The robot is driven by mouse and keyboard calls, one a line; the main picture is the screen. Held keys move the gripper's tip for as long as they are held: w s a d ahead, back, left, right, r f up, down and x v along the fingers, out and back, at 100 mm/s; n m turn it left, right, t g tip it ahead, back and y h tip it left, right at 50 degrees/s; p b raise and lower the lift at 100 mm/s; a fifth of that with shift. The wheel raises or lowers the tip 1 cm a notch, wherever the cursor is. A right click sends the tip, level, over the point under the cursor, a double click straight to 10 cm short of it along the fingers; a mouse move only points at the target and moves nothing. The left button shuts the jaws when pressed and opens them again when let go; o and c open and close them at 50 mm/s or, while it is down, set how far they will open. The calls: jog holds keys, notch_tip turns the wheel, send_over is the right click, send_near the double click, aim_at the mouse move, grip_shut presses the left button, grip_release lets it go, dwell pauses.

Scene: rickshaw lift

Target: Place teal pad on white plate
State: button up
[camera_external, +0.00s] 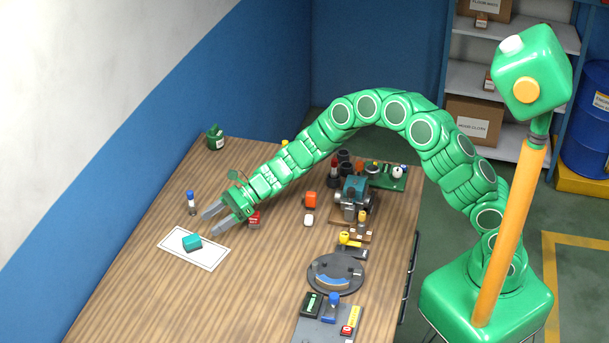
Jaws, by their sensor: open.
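The teal pad (192,242) is a small block with a darker side. It sits on the white plate (208,258), a flat white rectangle with a thin dark border lying on the wooden table. The pad is near the plate's middle, toward its upper edge. My gripper (211,223) is open and empty. Its two grey fingers point left and down, just above and to the right of the pad, apart from it. A small red object (254,219) shows right beside the gripper, partly hidden by it.
A blue-capped bottle (191,203) stands left of my gripper. A dark round dish (336,274) stands at the front right. The table's front left (150,310) is clear.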

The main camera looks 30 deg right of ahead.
jog(key=shift+v, duration=1.35)
